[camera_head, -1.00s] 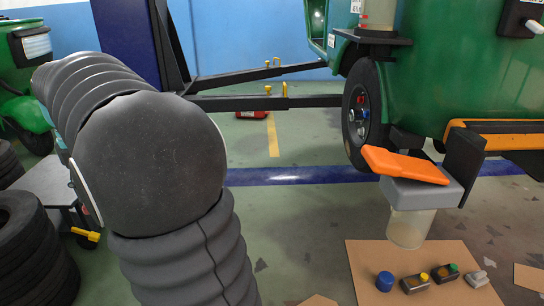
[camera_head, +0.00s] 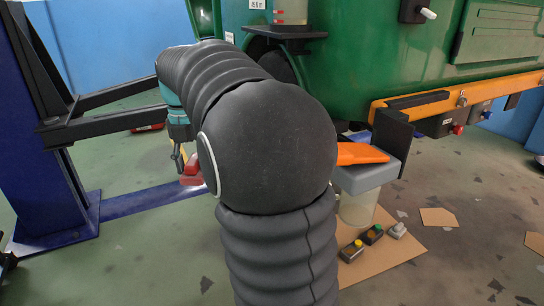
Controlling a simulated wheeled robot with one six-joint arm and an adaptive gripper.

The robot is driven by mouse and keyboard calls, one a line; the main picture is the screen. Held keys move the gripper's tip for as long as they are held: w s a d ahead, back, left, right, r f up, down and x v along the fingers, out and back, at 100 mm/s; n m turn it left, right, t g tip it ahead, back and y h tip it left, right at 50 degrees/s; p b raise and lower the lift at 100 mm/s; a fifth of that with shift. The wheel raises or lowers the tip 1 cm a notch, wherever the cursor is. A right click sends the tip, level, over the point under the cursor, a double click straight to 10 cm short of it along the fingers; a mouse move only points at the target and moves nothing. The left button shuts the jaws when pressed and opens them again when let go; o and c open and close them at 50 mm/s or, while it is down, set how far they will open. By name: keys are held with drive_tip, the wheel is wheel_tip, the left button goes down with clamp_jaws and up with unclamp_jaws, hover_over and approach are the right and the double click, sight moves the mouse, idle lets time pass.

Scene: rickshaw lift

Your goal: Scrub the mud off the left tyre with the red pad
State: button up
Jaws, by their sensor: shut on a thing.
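My gripper (camera_head: 180,150) shows small at the left end of my arm, pointing down. It is shut on the red pad (camera_head: 192,172), which hangs in the air left of my arm's dark round joint. The left tyre (camera_head: 282,66) shows only as a dark curved part under the green rickshaw body (camera_head: 365,60). My arm covers most of it, so the mud and the gap between pad and tyre cannot be seen.
A blue lift column (camera_head: 35,130) with black lift arms (camera_head: 120,122) stands at left. At right, a grey box (camera_head: 370,178) carries an orange thing (camera_head: 360,153). Floor at front right is mostly clear.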

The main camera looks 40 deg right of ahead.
drive_tip(key=w+d+f+n+g+h+p, duration=0.1)
drive_tip(key=w+d+f+n+h, duration=0.1)
drive_tip(key=w+d+f+h, duration=0.55)
drive_tip(key=w+d+f+n+g+h, duration=0.2)
drive_tip(key=w+d+f+h, duration=0.25)
drive_tip(key=d, duration=0.65)
drive_tip(key=w+d+f+n+g+h+p, duration=0.1)
drive_tip(key=w+d+f+n+h, duration=0.1)
drive_tip(key=w+d+f+h, duration=0.55)
drive_tip(key=s+d+r+y+b, duration=0.1)
drive_tip(key=d+y+b, duration=0.1)
drive_tip(key=d, duration=0.5)
drive_tip(key=shift+s+r+b, duration=0.35)
drive_tip(key=shift+b, duration=0.1)
drive_tip(key=shift+p+x, duration=0.7)
drive_tip(key=shift+x, duration=0.3)
